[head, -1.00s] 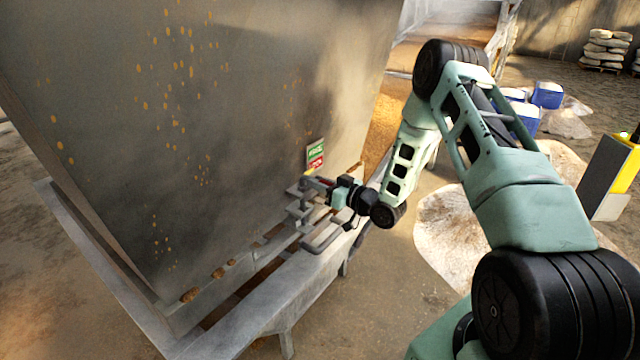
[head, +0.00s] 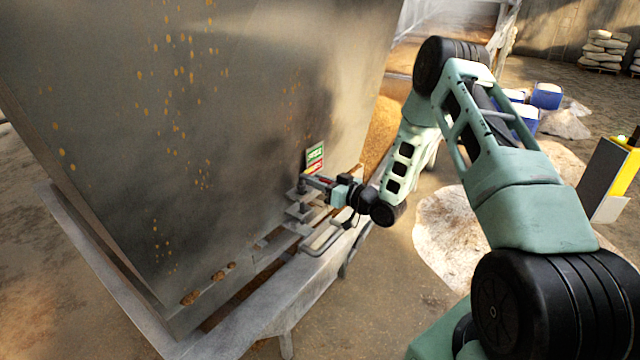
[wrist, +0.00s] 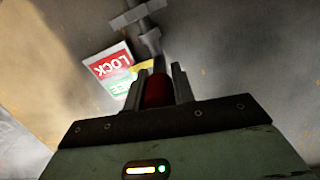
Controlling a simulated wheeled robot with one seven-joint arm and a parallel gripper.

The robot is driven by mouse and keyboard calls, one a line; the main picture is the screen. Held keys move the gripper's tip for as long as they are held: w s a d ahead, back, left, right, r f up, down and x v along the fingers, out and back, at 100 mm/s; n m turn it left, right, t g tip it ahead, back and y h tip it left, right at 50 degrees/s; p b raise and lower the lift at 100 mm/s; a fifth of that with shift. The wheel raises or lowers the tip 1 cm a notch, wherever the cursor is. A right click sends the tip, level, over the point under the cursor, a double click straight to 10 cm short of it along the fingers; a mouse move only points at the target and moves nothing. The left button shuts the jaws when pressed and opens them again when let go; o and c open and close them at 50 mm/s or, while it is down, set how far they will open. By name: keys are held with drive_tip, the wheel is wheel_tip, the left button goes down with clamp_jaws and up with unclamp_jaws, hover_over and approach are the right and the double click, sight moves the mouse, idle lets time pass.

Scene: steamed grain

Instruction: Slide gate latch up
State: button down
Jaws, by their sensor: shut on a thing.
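The gate latch (head: 302,188) is a dark metal piece with brackets, low on the right side of the big grey hopper face. My gripper (head: 314,181) reaches in from the right at the latch, just below a small green and red sign (head: 315,158). In the wrist view, the two fingers of my gripper (wrist: 157,85) are closed around a red grip (wrist: 157,92), which seems to be the latch handle. A grey rod with a crosspiece (wrist: 148,35) shows beyond the fingertips. The sign there reads LOCK (wrist: 110,66) on red, and a yellow bit (wrist: 142,67) lies beside it.
The hopper (head: 180,120) fills the left. A grey frame ledge (head: 255,320) and a bent metal bar (head: 325,242) lie below the latch.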

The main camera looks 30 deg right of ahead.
drive_tip(key=shift+a+r+p, duration=0.1)
drive_tip(key=shift+r+p, duration=0.65)
drive_tip(key=shift+r, duration=0.85)
drive_tip(key=c, duration=1.1)
unclamp_jaws()
drive_tip(key=shift+f, duration=0.15)
drive_tip(key=shift+s+d+f, duration=0.1)
drive_tip(key=shift+s+d, duration=0.15)
drive_tip(key=shift+s, duration=0.2)
drive_tip(key=shift+b+v, duration=2.85)
drive_tip(key=shift+v, duration=5.4)
